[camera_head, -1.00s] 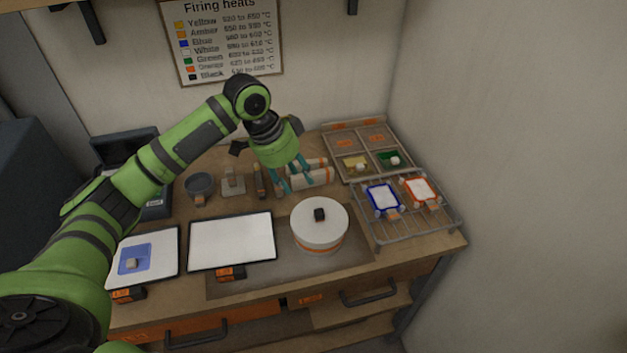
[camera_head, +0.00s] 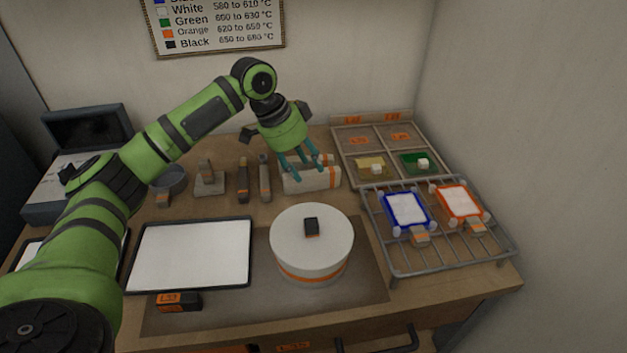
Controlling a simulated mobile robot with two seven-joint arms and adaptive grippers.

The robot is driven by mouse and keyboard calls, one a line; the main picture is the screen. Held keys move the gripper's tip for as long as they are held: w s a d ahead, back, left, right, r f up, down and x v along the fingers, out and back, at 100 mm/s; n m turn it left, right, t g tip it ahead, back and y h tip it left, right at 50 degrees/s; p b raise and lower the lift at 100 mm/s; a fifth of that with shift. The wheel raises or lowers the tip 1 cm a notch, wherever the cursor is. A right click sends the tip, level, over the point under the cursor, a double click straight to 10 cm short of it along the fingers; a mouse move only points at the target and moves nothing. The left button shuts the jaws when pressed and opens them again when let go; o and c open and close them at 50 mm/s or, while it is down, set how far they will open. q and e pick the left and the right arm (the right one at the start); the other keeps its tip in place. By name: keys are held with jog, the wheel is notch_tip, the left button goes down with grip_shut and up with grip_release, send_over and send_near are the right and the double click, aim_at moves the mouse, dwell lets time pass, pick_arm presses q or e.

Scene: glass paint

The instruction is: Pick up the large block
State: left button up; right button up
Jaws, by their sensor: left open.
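The most likely large block is a cream block with orange bands (camera_head: 322,181), lying at the back of the worktop behind the round white drum. My left gripper (camera_head: 303,170) points down at it with teal fingers spread open. The fingers overlap the block's upper left part in the picture; I cannot tell whether they touch it. Part of the block is hidden behind the fingers. My right gripper is not in view.
A round white drum (camera_head: 311,255) with a dark knob stands in front. A white panel (camera_head: 190,255) lies left of it. Small tools and a grey stand (camera_head: 209,183) are left of the block. A wire rack (camera_head: 440,265) and divided tray (camera_head: 378,150) are at right.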

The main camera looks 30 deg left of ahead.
aim_at(312, 174)
pick_arm(q)
jog(key=x, duration=0.4)
jog(key=shift+p, duration=0.4)
jog(key=shift+w+f, duration=0.2)
jog(key=shift+f, duration=0.15)
grip_shut()
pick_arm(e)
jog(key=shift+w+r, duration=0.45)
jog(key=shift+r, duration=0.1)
